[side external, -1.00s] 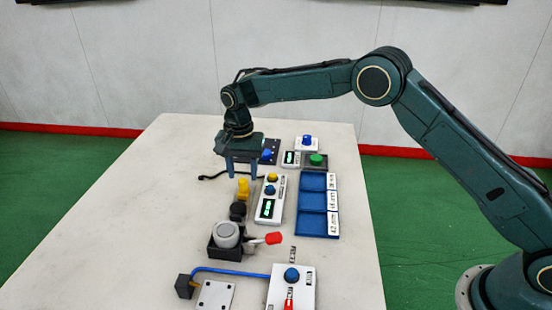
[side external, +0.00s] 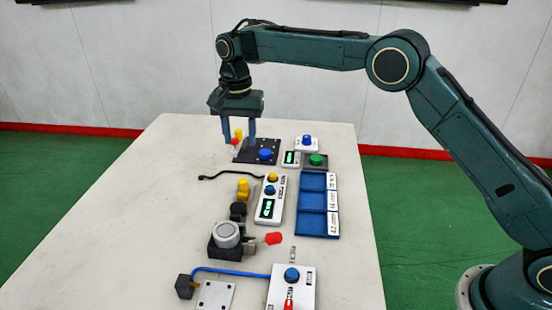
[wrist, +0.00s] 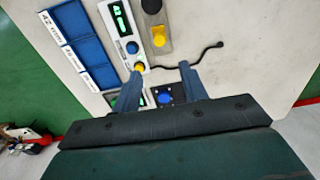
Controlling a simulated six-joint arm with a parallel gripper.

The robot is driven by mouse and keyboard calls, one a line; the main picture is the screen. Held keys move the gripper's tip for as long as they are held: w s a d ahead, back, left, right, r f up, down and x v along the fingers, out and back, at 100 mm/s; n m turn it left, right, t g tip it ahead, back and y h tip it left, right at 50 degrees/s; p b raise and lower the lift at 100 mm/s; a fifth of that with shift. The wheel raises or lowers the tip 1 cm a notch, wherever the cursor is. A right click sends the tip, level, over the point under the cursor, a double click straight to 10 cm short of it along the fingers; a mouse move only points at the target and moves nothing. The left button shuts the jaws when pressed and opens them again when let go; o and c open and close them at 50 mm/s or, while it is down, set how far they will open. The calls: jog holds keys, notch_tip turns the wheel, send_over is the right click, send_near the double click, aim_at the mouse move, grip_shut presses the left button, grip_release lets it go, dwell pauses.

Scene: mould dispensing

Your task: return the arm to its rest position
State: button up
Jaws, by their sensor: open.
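My gripper (side external: 239,138) is open and empty, with its two blue fingers pointing down above the far part of the table, near the black plate with a blue knob (side external: 264,155). In the wrist view, my gripper's fingers (wrist: 158,82) stand apart with nothing held between them. The blue knob (wrist: 164,98) shows between the fingers there. Small yellow and red parts (side external: 237,136) are partly hidden behind the fingers.
The table's left side is clear.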

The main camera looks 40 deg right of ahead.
jog(key=s+d+r+n+t, duration=0.1)
jog(key=s+d+r+n, duration=0.1)
jog(key=s+d+r, duration=0.45)
jog(key=s+d+r+n+t, duration=0.2)
jog(key=s+d+r, duration=0.2)
jog(key=s+r, duration=0.55)
jog(key=s+d+f+n+t, duration=0.1)
jog(key=s+d+f+n, duration=0.1)
jog(key=s, duration=1)
jog(key=s+d+f+n+t, duration=0.1)
jog(key=s+d+f+n, duration=0.2)
jog(key=s, duration=1)
jog(key=shift+d+f+t, duration=0.3)
jog(key=shift+d+f, duration=0.3)
